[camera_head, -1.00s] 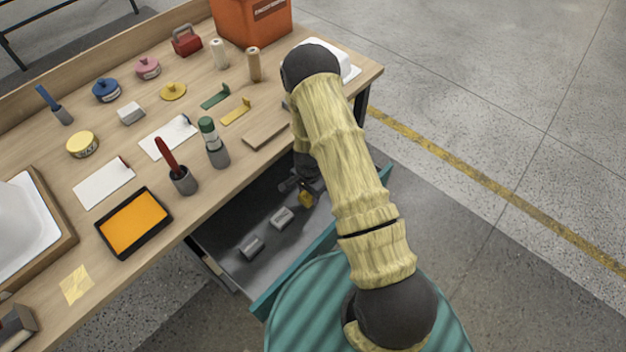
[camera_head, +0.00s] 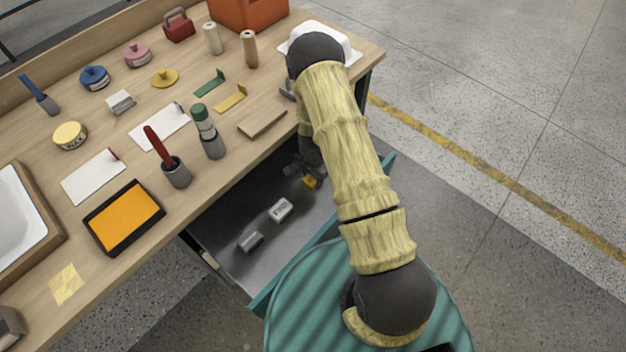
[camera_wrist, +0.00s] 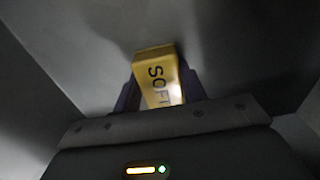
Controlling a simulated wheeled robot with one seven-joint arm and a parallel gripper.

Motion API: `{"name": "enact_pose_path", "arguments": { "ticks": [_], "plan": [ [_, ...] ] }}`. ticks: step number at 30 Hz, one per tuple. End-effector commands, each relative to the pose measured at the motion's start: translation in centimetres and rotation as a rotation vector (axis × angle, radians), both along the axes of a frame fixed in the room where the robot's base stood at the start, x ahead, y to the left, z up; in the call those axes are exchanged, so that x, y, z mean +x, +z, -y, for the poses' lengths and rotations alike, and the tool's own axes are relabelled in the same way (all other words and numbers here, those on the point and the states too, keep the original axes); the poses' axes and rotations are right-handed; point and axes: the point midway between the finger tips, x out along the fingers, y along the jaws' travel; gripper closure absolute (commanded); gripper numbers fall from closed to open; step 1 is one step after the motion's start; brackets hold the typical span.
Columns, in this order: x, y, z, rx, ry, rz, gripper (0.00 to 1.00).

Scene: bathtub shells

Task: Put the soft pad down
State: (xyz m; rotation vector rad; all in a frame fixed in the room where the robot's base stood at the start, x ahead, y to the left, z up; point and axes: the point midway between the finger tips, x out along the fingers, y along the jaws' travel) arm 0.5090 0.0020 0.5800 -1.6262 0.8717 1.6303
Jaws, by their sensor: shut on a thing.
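The soft pad is a small yellow block marked "SOFT" (camera_wrist: 156,75). It is between the fingers of my gripper (camera_wrist: 160,92) in the wrist view, and the gripper is shut on it. In the head view the yellow pad (camera_head: 309,182) shows at the end of my gripper (camera_head: 303,172), inside the open drawer (camera_head: 232,217) under the bench. My arm hides part of the gripper and the drawer's far right. I cannot tell whether the pad touches the drawer floor.
Two grey blocks, one (camera_head: 280,209) and another (camera_head: 250,240), lie in the drawer left of the pad. The drawer's teal front (camera_head: 292,264) stands out near my body. The wooden bench top (camera_head: 210,100) above holds several jars, tools and cards.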

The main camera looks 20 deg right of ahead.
Motion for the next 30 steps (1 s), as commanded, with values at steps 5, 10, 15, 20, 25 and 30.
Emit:
{"name": "enact_pose_path", "arguments": {
  "ticks": [5,10,15,20,25,30],
  "plan": [
    [0.0,0.1,0.1,0.0,-0.001,0.001,0.83],
    [0.0,-0.2,0.0,0.0,0.0,0.001,0.83],
    [0.0,-0.2,-0.1,0.0,0.001,0.001,0.37],
    [0.0,-0.2,-0.1,0.0,0.002,0.001,0.37],
    [0.1,0.2,-0.1,0.0,0.001,0.001,0.37],
    [0.2,1.9,0.0,-0.001,0.001,0.004,0.37]
  ]
}}
